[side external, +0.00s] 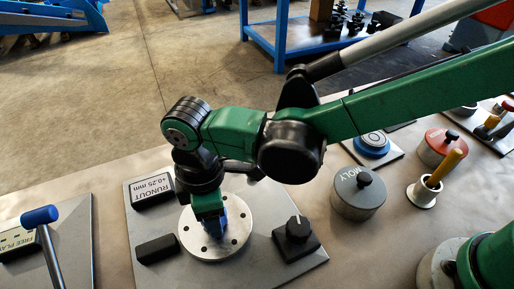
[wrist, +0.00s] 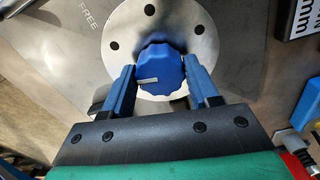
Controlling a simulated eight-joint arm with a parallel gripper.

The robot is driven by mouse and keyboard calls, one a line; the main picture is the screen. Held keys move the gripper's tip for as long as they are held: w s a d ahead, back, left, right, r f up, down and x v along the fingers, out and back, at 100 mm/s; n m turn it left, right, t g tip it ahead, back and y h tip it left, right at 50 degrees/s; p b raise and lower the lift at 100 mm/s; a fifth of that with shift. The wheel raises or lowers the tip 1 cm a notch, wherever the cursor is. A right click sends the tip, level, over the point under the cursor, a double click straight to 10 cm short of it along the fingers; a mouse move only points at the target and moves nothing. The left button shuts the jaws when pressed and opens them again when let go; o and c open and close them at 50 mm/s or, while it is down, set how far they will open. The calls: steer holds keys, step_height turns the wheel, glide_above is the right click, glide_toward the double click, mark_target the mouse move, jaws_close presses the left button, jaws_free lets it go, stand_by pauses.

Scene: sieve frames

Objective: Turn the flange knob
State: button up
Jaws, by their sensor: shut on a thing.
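The flange knob (wrist: 163,65) is blue and lobed, with a pale line that runs towards the left from near its middle in the wrist view. It sits at the centre of a round silver flange (wrist: 134,14) with dark holes around it. My gripper (wrist: 161,72) has its two blue fingers on either side of the knob, shut on it. In the side external view my gripper (side external: 222,217) points down at the middle of the flange (side external: 204,249), and the knob is mostly hidden behind it there.
On the same grey plate are a RUNOUT display (side external: 152,190) reading +6.25 mm, a black block (side external: 157,249) and a black dial (side external: 297,237). A MOLY pot (side external: 358,196) and a cup with a wooden handle (side external: 421,194) stand right.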

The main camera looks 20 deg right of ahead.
steer(key=o, duration=1.3)
steer(key=shift+r, duration=2.85)
steer(key=d+r+m+t, duration=0.1)
steer(key=d+m+t, duration=0.1)
steer(key=d+m, duration=0.3)
steer(key=d+r+m+t, duration=0.1)
steer(key=d+m, duration=0.4)
steer(key=d, duration=0.9)
steer(key=d+r+m+t, duration=0.1)
steer(key=d+m+t, duration=0.3)
steer(key=d, duration=0.6)
steer(key=shift+s+r+m, duration=0.15)
steer(key=shift+r+m, duration=0.2)
steer(key=shift+m, duration=0.65)
